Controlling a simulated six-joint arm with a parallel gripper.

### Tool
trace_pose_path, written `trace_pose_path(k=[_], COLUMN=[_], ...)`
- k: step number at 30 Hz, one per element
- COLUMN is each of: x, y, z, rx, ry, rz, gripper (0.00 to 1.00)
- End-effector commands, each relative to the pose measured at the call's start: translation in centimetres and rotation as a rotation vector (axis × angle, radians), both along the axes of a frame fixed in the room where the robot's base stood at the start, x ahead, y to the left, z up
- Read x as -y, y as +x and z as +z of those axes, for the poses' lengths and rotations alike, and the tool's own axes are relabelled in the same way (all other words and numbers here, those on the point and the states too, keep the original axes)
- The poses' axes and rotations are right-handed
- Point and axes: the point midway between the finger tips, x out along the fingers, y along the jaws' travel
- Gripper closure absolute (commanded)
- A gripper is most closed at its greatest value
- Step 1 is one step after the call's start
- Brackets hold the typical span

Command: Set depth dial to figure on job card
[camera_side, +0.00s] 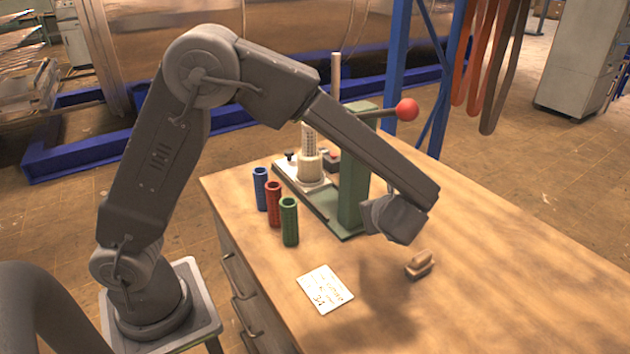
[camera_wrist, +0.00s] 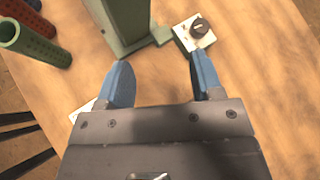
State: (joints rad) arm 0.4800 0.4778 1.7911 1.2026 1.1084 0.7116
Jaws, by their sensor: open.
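The depth dial (camera_wrist: 198,28) is a dark round knob with a light pointer mark on a pale square plate, beside the foot of the green press column in the wrist view. My arm hides it in the side view. The job card (camera_side: 325,289) lies flat on the bench, with writing and a larger figure too small to read surely. Its corner shows in the wrist view (camera_wrist: 80,112), partly behind a finger. My gripper (camera_wrist: 160,65) is open and empty, fingers apart, with the dial beyond the right finger. In the side view my gripper (camera_side: 398,218) hangs above the bench, right of the column.
The green press column (camera_side: 355,185) carries a lever with a red ball (camera_side: 407,109). Blue (camera_side: 260,188), red (camera_side: 273,204) and green (camera_side: 289,222) perforated tubes stand to its left. A small wooden piece (camera_side: 420,264) lies on the bench. The bench's right side is clear.

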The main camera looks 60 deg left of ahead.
Motion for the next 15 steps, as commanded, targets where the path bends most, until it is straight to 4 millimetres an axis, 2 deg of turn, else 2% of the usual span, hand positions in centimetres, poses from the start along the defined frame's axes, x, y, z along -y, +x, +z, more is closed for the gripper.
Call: trace_pose_path(k=[6, 15], x=[-2.2, -4.3], y=[-2.8, -7.3], z=[2.5, 5.2], rx=[0.067, 0.172], ry=[-0.178, -0.433], rz=[0.17, 0.419], gripper=[0.4, 0.4])
